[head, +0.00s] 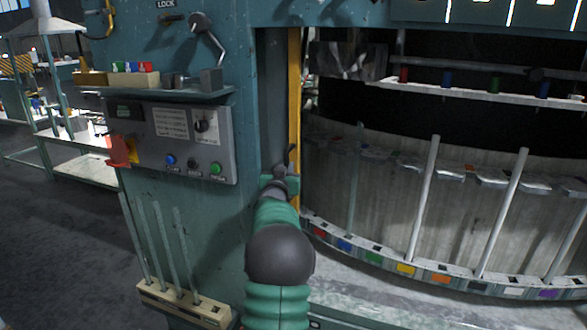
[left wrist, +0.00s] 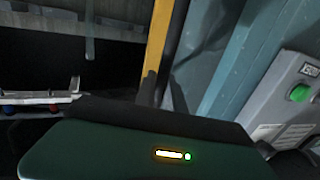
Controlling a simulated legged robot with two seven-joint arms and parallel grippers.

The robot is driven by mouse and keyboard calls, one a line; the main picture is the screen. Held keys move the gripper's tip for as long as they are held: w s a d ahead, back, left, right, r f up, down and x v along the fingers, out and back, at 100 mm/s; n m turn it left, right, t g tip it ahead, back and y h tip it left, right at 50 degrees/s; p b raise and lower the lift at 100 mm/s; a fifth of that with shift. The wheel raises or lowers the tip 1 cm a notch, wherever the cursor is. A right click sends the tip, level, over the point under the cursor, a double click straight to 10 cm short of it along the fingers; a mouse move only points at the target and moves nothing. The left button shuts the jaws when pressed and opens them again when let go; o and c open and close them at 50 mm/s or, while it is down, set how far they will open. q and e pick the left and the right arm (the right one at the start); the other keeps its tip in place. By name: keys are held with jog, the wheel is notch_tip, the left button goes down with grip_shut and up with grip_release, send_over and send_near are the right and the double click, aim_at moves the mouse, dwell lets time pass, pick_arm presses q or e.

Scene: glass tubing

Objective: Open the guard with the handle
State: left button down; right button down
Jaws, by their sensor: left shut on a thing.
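A yellow upright edge bar (head: 294,95) of the guard stands at the left side of the machine's opening. It also shows in the left wrist view (left wrist: 164,40). My left gripper (head: 289,158) is at this bar, low on it, with my green arm reaching up from below. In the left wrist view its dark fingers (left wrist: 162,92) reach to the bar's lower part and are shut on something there. I take this to be the guard's handle, which the gripper mostly hides. My right gripper is not in view.
A control panel (head: 170,142) with buttons is on the teal cabinet to the left, under a small shelf (head: 160,92). Inside the opening are a curved rack rail (head: 385,268) with coloured squares and several pale rods (head: 424,200). A rod holder (head: 185,305) is low at left.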

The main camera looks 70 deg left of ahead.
pick_arm(q)
jog(key=shift+w, duration=0.1)
jog(key=c, duration=1.4)
grip_release()
jog(key=shift+w, duration=0.15)
jog(key=shift+d, duration=0.1)
jog(key=b+v, duration=0.3)
jog(key=v, duration=1.3)
jog(key=shift+s+d, duration=0.2)
jog(key=shift+d, duration=0.05)
jog(key=shift+a+f, duration=0.1)
